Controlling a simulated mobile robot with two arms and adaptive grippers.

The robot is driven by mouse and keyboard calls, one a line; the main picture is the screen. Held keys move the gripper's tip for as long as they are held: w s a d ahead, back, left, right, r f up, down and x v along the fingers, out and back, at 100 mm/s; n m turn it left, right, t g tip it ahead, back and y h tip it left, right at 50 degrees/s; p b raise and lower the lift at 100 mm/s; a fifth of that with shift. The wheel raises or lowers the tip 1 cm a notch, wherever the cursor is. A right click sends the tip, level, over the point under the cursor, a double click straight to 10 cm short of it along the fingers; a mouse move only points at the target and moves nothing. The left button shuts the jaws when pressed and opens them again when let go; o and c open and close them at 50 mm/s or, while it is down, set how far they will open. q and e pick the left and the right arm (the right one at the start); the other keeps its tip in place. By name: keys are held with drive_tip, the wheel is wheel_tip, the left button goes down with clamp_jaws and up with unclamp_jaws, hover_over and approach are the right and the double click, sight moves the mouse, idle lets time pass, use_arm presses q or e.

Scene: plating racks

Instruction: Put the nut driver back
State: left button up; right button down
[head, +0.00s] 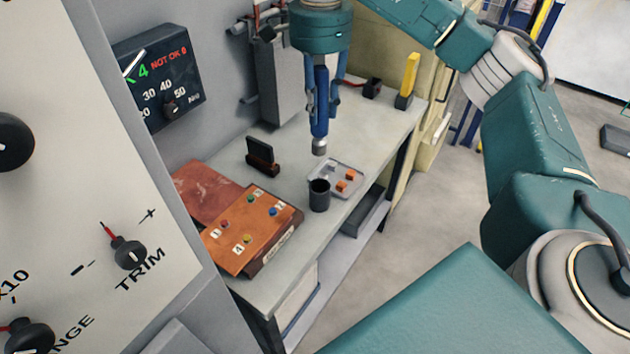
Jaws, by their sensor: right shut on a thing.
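The nut driver (319,118) has a blue handle and a grey metal tip. It hangs upright, tip down, in my right gripper (322,92), which is shut on it. The tip is in the air, and in the picture it shows above a small dark cylindrical cup (320,200) with an open top on the bench. There is a visible gap between tip and cup rim. The cup looks empty, but its inside is dark. My left gripper is not in view.
The grey bench (225,158) also bears a clear tray (352,189) with orange pieces beside the cup, an orange board (258,222) with coloured buttons, a dark stand (262,158) and a yellow-handled item (408,78). A control panel (70,150) fills the left.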

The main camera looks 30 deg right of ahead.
hover_over(320, 155)
drive_tip(key=d, duration=0.1)
drive_tip(key=f, duration=0.4)
drive_tip(key=shift+w+f+b, duration=0.3)
drive_tip(key=shift+w+f, duration=0.05)
drive_tip(key=shift+w, duration=0.05)
wheel_tip(320, 155, down, 4)
drive_tip(key=shift+w, duration=0.1)
wheel_tip(320, 155, down, 4)
drive_tip(key=shift+w+f, duration=0.1)
drive_tip(key=shift+f, duration=0.05)
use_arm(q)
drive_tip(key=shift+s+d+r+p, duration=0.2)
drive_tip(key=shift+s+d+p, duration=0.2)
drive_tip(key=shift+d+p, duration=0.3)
use_arm(e)
wheel_tip(320, 155, down, 5)
drive_tip(key=shift+r, duration=0.1)
